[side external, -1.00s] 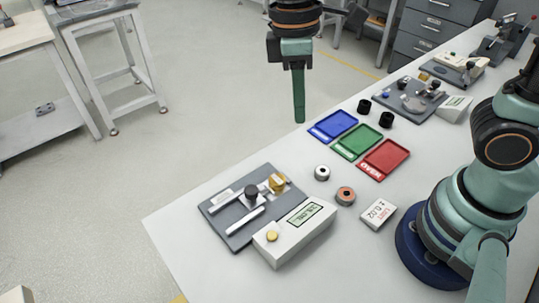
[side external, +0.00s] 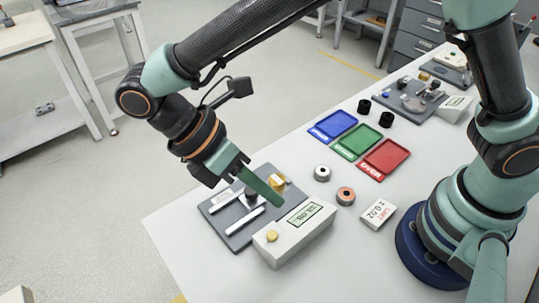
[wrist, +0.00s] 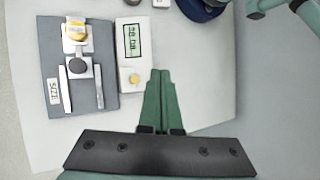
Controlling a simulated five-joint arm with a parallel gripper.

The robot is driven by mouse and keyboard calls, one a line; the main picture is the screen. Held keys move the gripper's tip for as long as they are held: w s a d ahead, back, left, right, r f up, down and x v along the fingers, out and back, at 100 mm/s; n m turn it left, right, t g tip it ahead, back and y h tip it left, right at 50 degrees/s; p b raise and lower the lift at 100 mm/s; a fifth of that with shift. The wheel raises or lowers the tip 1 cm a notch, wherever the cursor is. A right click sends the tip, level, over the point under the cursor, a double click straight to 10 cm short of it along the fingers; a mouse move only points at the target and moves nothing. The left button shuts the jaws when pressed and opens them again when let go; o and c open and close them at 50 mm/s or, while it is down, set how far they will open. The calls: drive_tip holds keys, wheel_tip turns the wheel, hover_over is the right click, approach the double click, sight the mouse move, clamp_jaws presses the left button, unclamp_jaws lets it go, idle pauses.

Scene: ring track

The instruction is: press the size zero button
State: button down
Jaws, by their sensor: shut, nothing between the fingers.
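The yellow round button (side external: 272,236) sits on top of the white display box (side external: 290,243), at its near-left end. In the wrist view the button (wrist: 134,78) lies just left of my fingertips, on the box (wrist: 131,58). My gripper (side external: 281,201) has long green fingers, shut and empty. In the side view their tips are in front of the grey fixture plate, up and right of the button. In the wrist view the shut fingers (wrist: 161,72) point toward the box side, apart from the button. The exact height above the table is hard to tell.
The grey fixture plate (side external: 232,238) carries a dark knob, a gold piece and metal bars, with a "SIZE" label (wrist: 54,91). Blue (side external: 333,126), green (side external: 358,142) and red (side external: 384,160) trays stand behind. Two rings (side external: 345,196) and a white card block (side external: 378,214) lie right.

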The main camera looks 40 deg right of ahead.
sight(268, 237)
drive_tip(key=shift+f, duration=4.4)
drive_tip(key=shift+f, duration=0.15)
drive_tip(key=shift+s+f, duration=0.1)
drive_tip(key=shift+f, duration=0.2)
drive_tip(key=shift+f, duration=0.5)
drive_tip(key=shift+r, duration=0.95)
drive_tip(key=shift+r, duration=0.1)
drive_tip(key=shift+r, duration=2.4)
